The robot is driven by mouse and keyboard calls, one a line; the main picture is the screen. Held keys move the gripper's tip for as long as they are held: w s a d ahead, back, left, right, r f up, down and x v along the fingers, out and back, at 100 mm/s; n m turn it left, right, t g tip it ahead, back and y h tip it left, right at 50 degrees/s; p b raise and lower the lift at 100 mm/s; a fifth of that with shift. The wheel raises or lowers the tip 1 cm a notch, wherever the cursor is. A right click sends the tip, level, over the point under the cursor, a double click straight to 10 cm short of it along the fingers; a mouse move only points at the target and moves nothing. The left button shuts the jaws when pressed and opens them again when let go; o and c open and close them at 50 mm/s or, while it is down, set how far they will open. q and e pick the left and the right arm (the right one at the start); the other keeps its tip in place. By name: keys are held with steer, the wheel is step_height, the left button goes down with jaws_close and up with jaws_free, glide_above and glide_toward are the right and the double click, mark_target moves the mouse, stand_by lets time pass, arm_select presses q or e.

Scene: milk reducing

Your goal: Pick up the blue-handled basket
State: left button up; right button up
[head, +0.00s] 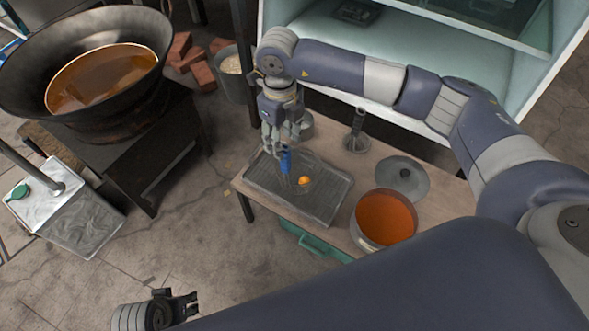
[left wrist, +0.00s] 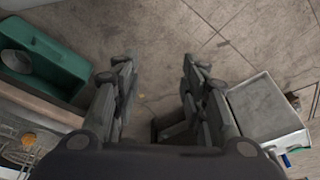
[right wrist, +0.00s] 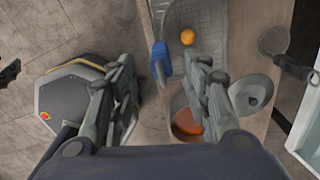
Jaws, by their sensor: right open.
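The blue handle (head: 285,160) of the basket stands up over a dark grey tray (head: 329,207) on a low wooden table. The basket's body is hard to make out against the tray. In the right wrist view the blue handle (right wrist: 160,64) shows between the fingertips, beyond them in depth. My right gripper (head: 281,143) is open, pointing down just above the handle; contact cannot be told. My left gripper (head: 182,306) is at the bottom left, away from the table. It is open and empty in the left wrist view (left wrist: 160,75).
An orange ball (head: 304,180) lies by the handle. A large wok (head: 35,104) stands left.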

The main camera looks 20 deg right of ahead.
mark_target(285, 157)
step_height(285, 157, down, 3)
steer(key=shift+r, duration=0.1)
step_height(285, 157, down, 5)
steer(key=shift+s+d+r+b, duration=0.1)
steer(key=shift+s+d+b, duration=0.05)
steer(key=shift+b, duration=0.35)
arm_select(q)
steer(key=v, duration=0.4)
steer(key=shift+w+r, duration=0.1)
steer(key=shift+w, duration=0.25)
arm_select(e)
steer(key=shift+r, duration=0.1)
jaws_close()
